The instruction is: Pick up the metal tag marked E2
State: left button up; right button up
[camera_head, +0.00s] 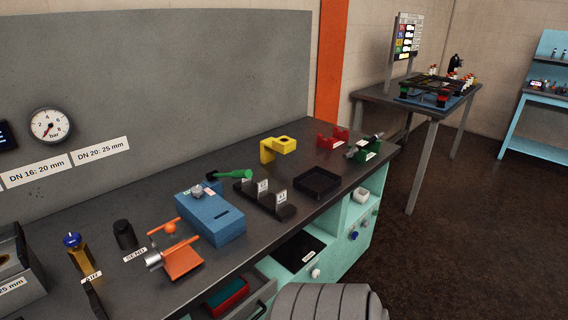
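A black rack (264,205) on the grey workbench holds small upright pale tags. One tag (262,187) stands near its middle and another tag (281,197) near its right end. Their markings are too small to read, so I cannot tell which is E2. Neither of my grippers is in view. A grey rounded part at the bottom edge appears to be part of my own arm.
A blue box (211,220) stands left of the rack, with a green-handled tool (234,174) behind. A black tray (317,182) sits to the right, a yellow stand (279,148) behind. An open drawer (238,296) juts from the bench front.

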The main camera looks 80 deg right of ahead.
aim_at(262, 186)
jog(key=k, duration=0.55)
jog(key=z, duration=2)
jog(key=i, duration=0.5)
jog(key=u, duration=0.05)
